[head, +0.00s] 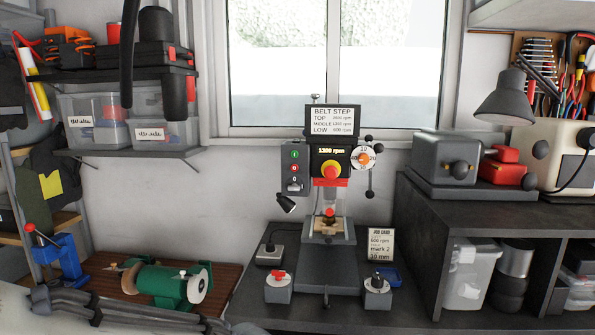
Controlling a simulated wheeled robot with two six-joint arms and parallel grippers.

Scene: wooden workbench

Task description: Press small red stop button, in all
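A grey drill press (328,255) stands in the middle on the dark bench. A grey switch box (294,187) is on the left side of its head. The small red stop button (295,168) sits on that box, below a small green button (295,155) and above a small dark control (294,180). A larger red mushroom button (331,171) with yellow is on the front of the head, to the right of the box. I can make out neither of my grippers in the head view.
A small lamp (286,204) hangs below the switch box. A feed handle (369,178) is at the head's right. Two grey blocks (278,290) (377,295) flank the base. A job card (380,245) stands at right. A green grinder (170,284) is at left.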

